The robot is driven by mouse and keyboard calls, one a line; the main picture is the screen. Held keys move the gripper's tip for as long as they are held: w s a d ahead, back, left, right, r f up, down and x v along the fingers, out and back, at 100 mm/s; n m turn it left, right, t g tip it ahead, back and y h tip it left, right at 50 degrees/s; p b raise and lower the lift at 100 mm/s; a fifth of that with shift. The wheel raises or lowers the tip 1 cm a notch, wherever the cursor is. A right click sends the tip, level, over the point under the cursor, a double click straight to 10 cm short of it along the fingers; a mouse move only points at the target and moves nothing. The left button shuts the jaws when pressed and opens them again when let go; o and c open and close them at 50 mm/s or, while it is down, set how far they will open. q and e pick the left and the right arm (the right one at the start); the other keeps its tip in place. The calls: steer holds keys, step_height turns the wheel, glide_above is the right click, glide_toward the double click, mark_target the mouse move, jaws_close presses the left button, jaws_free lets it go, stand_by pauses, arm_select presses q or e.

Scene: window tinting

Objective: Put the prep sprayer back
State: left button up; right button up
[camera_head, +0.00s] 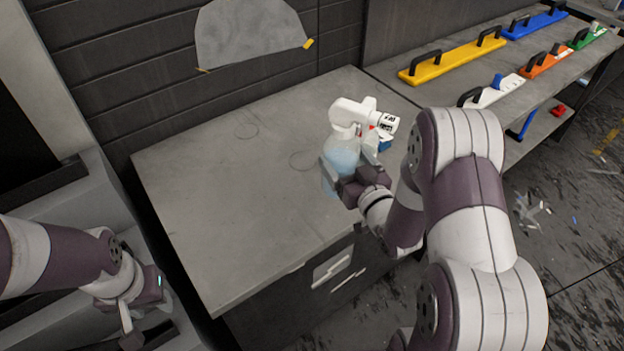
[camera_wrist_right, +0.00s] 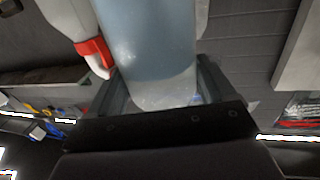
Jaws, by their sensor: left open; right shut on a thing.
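The prep sprayer (camera_head: 343,156) is a clear bottle of bluish liquid with a white spray head (camera_head: 352,115), upright over the grey worktop in the head view. My right gripper (camera_head: 341,172) is shut around the bottle's body. In the right wrist view the bottle (camera_wrist_right: 150,50) stands between the two fingers of my right gripper (camera_wrist_right: 155,92), with a red trigger part beside it. My left gripper (camera_head: 140,312) is open and empty at the lower left, away from the worktop.
The grey worktop (camera_head: 230,200) is mostly clear, with faint ring outlines (camera_head: 308,160) near the sprayer. A shelf at the upper right holds a yellow tool (camera_head: 452,62), a white tool (camera_head: 495,92), an orange tool (camera_head: 545,62) and others. A film sheet (camera_head: 248,35) hangs on the back wall.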

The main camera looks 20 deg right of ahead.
steer(key=w+a+f, duration=0.6)
steer(key=f, duration=0.3)
steer(key=shift+a+p, duration=0.3)
steer(key=shift+p, duration=0.1)
steer(key=shift+s+f, duration=0.1)
steer(key=shift+f, duration=0.1)
steer(key=o, duration=1.2)
